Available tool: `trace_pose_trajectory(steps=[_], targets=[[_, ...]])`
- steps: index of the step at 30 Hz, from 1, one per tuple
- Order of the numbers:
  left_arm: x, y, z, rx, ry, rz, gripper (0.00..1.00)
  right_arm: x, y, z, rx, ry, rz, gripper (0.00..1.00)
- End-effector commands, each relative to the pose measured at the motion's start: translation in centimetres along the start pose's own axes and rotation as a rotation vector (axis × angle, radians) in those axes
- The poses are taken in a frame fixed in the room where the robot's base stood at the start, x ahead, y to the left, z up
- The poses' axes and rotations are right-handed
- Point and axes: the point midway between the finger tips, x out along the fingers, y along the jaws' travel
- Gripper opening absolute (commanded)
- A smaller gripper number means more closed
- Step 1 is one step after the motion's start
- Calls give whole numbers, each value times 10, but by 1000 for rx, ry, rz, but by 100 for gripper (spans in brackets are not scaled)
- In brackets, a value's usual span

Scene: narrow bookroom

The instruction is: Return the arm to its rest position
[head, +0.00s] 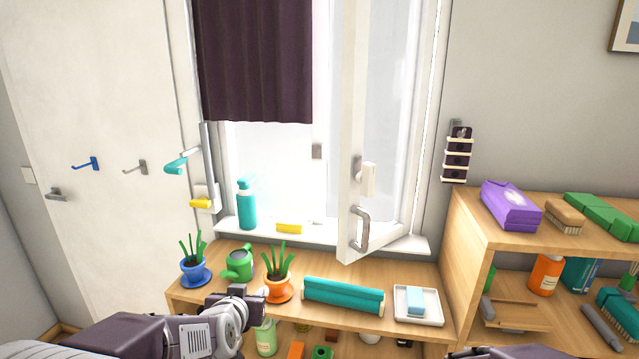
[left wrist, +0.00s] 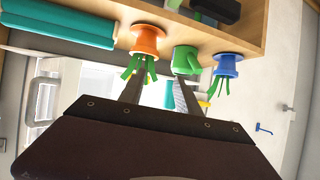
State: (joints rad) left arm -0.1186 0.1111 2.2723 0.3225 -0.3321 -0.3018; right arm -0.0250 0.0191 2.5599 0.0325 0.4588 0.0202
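My left arm (head: 170,335) comes in low from the left in the head view. Its gripper (head: 250,299) is at the front edge of the wooden shelf, in front of the orange flower pot (head: 279,288). In the left wrist view, which is upside down, the two fingers (left wrist: 158,90) stand apart with nothing held between them. The orange pot (left wrist: 146,40), green watering can (left wrist: 186,60) and blue pot (left wrist: 226,65) show beyond the fingers.
The wooden shelf (head: 230,306) also holds the watering can (head: 238,263), blue pot (head: 194,268), teal roll (head: 343,295) and soap dish (head: 418,306). A window sash (head: 352,130) swings inward above it. A taller shelf (head: 465,232) with several items stands right.

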Motion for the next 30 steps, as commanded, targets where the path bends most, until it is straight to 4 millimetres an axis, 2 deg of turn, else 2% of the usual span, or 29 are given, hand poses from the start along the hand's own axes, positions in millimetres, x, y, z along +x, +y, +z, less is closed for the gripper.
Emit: trace_pose_trajectory(steps=[1, 3, 6, 9, 10, 12, 15, 30], targets=[[-12, -10, 43, -10, -134, 6, 40, 0, 0, 0, 0, 0, 0, 99], [-35, -15, 104, -23, -332, 24, 40, 0, 0, 0, 0, 0, 0, 99], [-74, -12, 177, -31, -590, 48, 40, 0, 0, 0, 0, 0, 0, 99], [-110, -9, 226, -33, -792, 56, 40, 0, 0, 0, 0, 0, 0, 99], [-118, -9, 235, -35, -837, 54, 40, 0, 0, 0, 0, 0, 0, 99], [-135, -9, 250, -44, -922, 45, 40, 0, 0, 0, 0, 0, 0, 99], [-146, -9, 258, -71, -979, 31, 40, 0, 0, 0, 0, 0, 0, 99], [-144, -9, 257, -79, -975, 28, 40, 0, 0, 0, 0, 0, 0, 99]])
